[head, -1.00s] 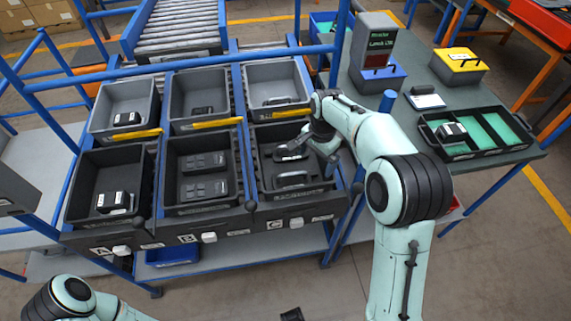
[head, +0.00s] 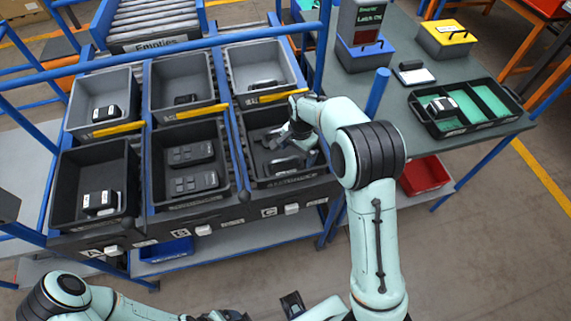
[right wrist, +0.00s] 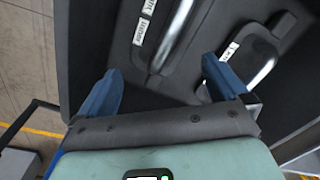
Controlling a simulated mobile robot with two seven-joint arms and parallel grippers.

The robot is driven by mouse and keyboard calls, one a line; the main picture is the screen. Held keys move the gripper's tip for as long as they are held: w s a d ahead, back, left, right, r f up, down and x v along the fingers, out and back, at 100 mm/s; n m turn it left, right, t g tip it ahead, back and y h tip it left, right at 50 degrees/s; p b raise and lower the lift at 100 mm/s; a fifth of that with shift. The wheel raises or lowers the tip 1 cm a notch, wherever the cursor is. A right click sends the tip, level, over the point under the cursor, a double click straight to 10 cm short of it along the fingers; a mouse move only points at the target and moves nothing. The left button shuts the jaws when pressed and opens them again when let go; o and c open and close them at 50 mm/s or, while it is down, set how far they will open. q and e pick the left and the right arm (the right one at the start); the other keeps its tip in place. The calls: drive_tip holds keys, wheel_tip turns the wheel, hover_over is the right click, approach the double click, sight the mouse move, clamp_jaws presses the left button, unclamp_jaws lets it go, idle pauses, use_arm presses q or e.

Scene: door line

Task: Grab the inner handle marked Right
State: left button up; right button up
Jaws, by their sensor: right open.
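Black door handle parts lie in the front bin of lane C (head: 243,150). In the right wrist view one part (right wrist: 172,35) has a long silver grip bar and white labels; one label seems to read "INNER", the other is too small to be sure. A second part (right wrist: 262,66) with a silver rim and a small white label, partly hidden by a finger, lies to its right. My right gripper (right wrist: 162,86) is open and empty, its blue fingers spread below the first part's bar, apart from it. In the head view the right gripper (head: 292,132) is over this bin.
Other front bins hold a block-like part (head: 99,201) and several dark parts (head: 192,169). Grey bins with yellow strips stand behind. A blue upright post (head: 376,93) is close to my right arm. A tray with green compartments (head: 461,112) lies on the right table.

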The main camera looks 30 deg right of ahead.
sight(295, 161)
drive_tip(key=shift+w+a+f, duration=0.1)
drive_tip(key=shift+w+f, duration=0.05)
drive_tip(key=shift+f, duration=1.4)
drive_tip(key=c, duration=1.1)
drive_tip(key=shift+r, duration=0.1)
